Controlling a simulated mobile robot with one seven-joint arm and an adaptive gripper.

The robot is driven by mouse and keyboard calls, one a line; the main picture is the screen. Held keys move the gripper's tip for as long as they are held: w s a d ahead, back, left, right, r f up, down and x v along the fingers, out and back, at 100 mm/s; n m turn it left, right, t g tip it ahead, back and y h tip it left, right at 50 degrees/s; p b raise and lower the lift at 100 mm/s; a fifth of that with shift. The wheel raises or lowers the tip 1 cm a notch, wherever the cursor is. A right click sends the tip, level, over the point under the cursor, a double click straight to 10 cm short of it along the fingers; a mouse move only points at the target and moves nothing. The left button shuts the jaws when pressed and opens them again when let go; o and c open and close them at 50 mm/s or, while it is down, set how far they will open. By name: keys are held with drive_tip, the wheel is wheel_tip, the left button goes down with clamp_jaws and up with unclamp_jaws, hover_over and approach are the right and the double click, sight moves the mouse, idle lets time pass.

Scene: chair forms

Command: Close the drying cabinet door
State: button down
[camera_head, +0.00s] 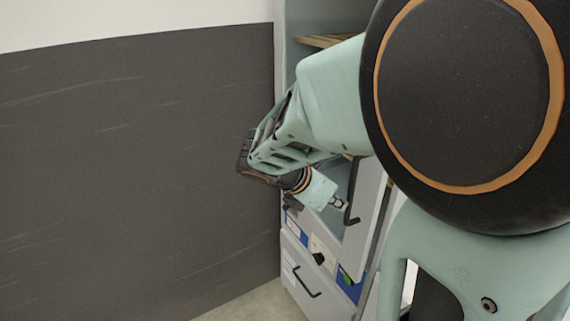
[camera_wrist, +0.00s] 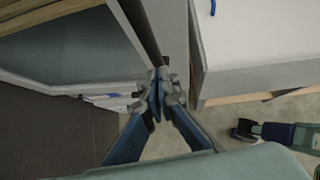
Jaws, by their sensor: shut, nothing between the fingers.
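The drying cabinet (camera_head: 281,100) is a tall grey unit against the dark wall panel, with its interior exposed. Its grey door (camera_head: 368,205) stands open, swung out towards the right, and carries a dark bar handle (camera_head: 351,207). In the wrist view the door shows nearly edge-on as a narrow upright grey panel (camera_wrist: 168,25), beside the open interior (camera_wrist: 70,50). My gripper (camera_head: 341,204) is shut and empty, with its tips close to the door by the handle. In the wrist view the closed fingertips (camera_wrist: 160,82) sit at the panel's near end; I cannot tell whether they touch it. My arm hides much of the cabinet.
Below the opening are blue and white labels and a dark knob (camera_head: 319,258), then a drawer front with a dark handle (camera_head: 306,284). A wooden shelf (camera_head: 322,41) is inside. In the wrist view a white surface (camera_wrist: 265,40) lies right of the door.

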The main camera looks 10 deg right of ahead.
drive_tip(key=shift+w+d, duration=0.1)
drive_tip(key=shift+d, duration=0.1)
